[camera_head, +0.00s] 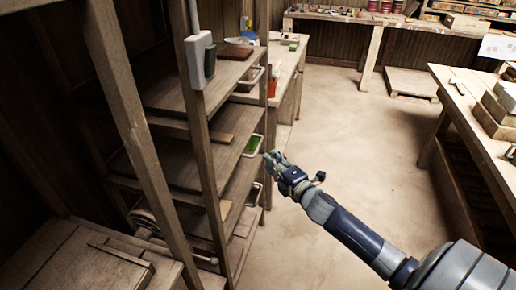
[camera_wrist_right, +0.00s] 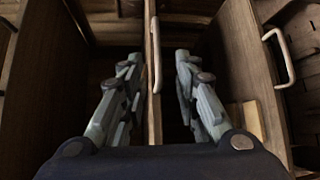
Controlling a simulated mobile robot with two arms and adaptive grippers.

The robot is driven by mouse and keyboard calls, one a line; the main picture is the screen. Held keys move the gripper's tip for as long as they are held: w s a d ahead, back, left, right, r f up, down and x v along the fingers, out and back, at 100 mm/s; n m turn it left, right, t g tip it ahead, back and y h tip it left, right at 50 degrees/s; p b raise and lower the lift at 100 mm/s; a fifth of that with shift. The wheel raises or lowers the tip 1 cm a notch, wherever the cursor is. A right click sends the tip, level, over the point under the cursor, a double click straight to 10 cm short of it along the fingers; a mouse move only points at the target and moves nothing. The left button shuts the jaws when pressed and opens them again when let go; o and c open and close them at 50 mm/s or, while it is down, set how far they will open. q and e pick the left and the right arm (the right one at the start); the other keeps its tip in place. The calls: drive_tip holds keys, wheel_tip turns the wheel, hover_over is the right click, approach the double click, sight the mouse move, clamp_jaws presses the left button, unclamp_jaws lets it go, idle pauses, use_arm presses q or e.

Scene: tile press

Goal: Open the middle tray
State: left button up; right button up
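A wooden rack holds stacked trays with pale metal handles at the left of the head view. The middle tray (camera_head: 222,158) has a handle (camera_head: 254,146) on its front edge, with something green behind it. My right gripper (camera_head: 268,158) is just in front of this handle, to its right. In the right wrist view, my right gripper (camera_wrist_right: 158,58) is open, its two fingers on either side of a wooden edge with a pale handle (camera_wrist_right: 156,55). No contact shows, and the fingers hold nothing. My left gripper is not in view.
Other tray handles sit above (camera_head: 252,79) and below (camera_head: 255,194) the middle one. A workbench (camera_head: 470,110) with boxes is at the right. The floor (camera_head: 350,130) between is clear.

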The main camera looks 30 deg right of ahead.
sight(258, 147)
drive_tip(key=w, duration=0.7)
drive_tip(key=w+d+f, duration=0.1)
drive_tip(key=w, duration=0.2)
drive_tip(key=shift+w+f, duration=0.1)
drive_tip(key=shift+w, duration=0.15)
clamp_jaws()
